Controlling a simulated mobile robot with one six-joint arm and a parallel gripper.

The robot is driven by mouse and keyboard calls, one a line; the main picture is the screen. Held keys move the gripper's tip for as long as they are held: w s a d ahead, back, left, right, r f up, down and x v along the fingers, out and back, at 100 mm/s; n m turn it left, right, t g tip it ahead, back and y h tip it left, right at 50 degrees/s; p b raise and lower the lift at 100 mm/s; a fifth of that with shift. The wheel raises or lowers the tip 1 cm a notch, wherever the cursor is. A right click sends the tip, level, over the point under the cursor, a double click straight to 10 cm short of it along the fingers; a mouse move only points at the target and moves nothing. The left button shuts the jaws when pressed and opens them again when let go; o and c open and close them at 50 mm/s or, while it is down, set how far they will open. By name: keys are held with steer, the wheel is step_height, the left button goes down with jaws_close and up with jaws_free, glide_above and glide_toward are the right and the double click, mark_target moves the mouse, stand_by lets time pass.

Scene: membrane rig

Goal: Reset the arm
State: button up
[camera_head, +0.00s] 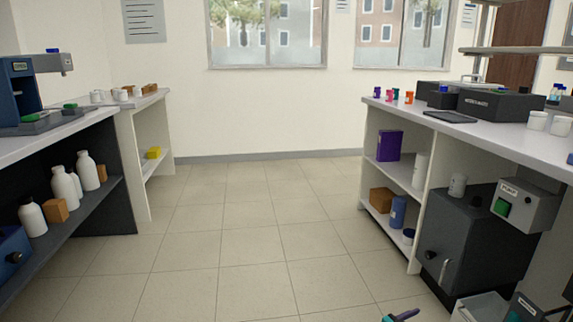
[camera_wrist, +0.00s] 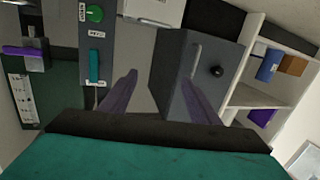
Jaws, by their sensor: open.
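My gripper (camera_wrist: 159,82) is open and empty in the wrist view, its two dark fingers apart with only floor and equipment behind them. Its teal body fills the bottom of that view. In the head view only a small teal and dark tip of my gripper (camera_head: 401,316) shows at the bottom edge, right of centre. It is low, in front of the right bench, and the rest of the arm is out of view. Nothing is held.
The right bench (camera_head: 525,142) has a dark grey cabinet (camera_head: 465,235) and a pump box (camera_head: 527,203) below, close to my gripper. The cabinet also shows in the wrist view (camera_wrist: 205,65). The left bench (camera_head: 60,139) holds white bottles (camera_head: 65,187). The tiled floor (camera_head: 245,230) between is clear.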

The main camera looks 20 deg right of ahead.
steer(key=w+a+r+n+y+p, duration=0.1)
steer(key=a+r+y+p, duration=0.25)
steer(key=a+p, duration=0.85)
steer(key=w+a+r+n+y+p, duration=0.15)
steer(key=a+r+p, duration=0.45)
steer(key=a, duration=1)
steer(key=s+a+r+n+g+y+p, duration=0.1)
steer(key=s+a+n+y+p, duration=0.3)
steer(key=s+a, duration=0.3)
steer(key=s+a+r+n+g+y+p, duration=0.1)
steer(key=s+a+n+y+p, duration=0.3)
steer(key=a, duration=1.1)
steer(key=s+a+r+n+g+y+p, duration=0.1)
steer(key=s+a+n+g+y+p, duration=0.2)
steer(key=s+a+n, duration=0.4)
steer(key=shift+s+a+r+y+p, duration=0.5)
steer(key=shift+s+a+p, duration=0.5)
steer(key=shift+s+a, duration=1.1)
steer(key=shift+w+a+f, duration=0.1)
steer(key=shift+w+a, duration=0.2)
